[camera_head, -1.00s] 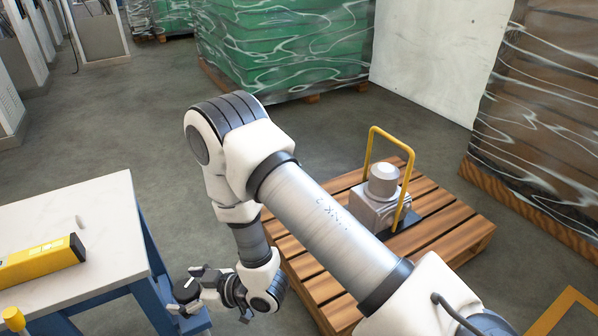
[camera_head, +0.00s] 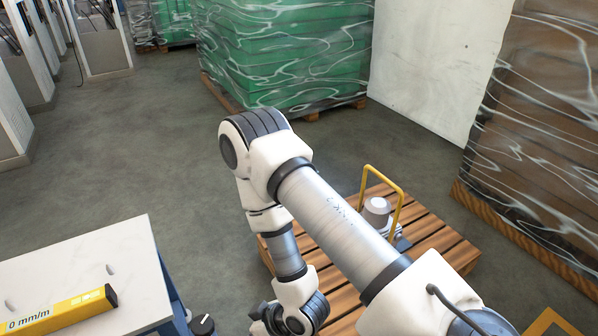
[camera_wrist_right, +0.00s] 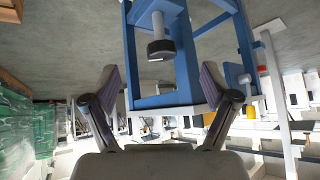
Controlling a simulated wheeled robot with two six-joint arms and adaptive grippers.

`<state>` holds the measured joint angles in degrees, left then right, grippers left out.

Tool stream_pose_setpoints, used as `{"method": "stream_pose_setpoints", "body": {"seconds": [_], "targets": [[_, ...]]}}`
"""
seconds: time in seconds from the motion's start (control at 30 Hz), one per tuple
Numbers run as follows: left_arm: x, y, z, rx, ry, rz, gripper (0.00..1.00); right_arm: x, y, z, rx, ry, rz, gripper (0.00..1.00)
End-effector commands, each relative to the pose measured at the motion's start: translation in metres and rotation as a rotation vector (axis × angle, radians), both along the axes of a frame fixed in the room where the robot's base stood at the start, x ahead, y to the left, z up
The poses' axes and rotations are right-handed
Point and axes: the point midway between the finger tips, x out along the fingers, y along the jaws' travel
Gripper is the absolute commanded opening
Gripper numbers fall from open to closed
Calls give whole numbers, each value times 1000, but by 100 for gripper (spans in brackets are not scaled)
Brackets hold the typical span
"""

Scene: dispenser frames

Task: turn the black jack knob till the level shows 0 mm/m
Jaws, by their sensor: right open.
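The yellow level (camera_head: 80,308) lies on the white tabletop at the lower left of the head view, and its display reads 0 mm/m. The black jack knob (camera_head: 203,325) shows at the bottom edge, beside the table's blue frame. It also shows in the right wrist view (camera_wrist_right: 160,50), on a grey stem by the blue frame. My right gripper (camera_wrist_right: 166,88) is open and empty, its fingers apart from the knob. In the head view its dark parts are at the bottom edge, right of the knob, and its fingertips are cut off. My left gripper is not in view.
The white table (camera_head: 130,240) has a blue frame (camera_head: 172,290). A wooden pallet (camera_head: 445,240) with a grey machine and yellow hoop (camera_head: 398,190) stands behind my right arm. Wrapped green goods (camera_head: 290,50) and brown goods (camera_head: 540,120) stand farther back. The floor between is clear.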

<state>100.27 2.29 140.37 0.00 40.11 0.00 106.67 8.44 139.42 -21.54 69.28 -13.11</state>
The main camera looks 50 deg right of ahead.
Motion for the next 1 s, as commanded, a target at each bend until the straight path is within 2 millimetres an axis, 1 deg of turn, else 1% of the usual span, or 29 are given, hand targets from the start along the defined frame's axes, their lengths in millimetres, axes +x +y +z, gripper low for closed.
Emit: {"method": "stream_pose_setpoints", "body": {"seconds": [0.03, 0.37, 0.6, 0.7, 0.8, 0.9, 1.0], "targets": [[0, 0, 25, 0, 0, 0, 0, -6, -2, 19, -9, 35, -12, 86], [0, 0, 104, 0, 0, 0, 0, -55, -18, 63, -77, 289, -119, 86], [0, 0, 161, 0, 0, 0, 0, -94, -29, 102, -128, 467, -210, 86], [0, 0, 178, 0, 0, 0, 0, -108, -33, 114, -145, 527, -245, 86], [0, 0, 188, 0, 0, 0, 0, -118, -36, 122, -159, 571, -270, 86], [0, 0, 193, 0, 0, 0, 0, -124, -37, 125, -166, 595, -286, 86], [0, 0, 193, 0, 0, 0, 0, -126, -38, 125, -169, 603, -292, 86]]}}
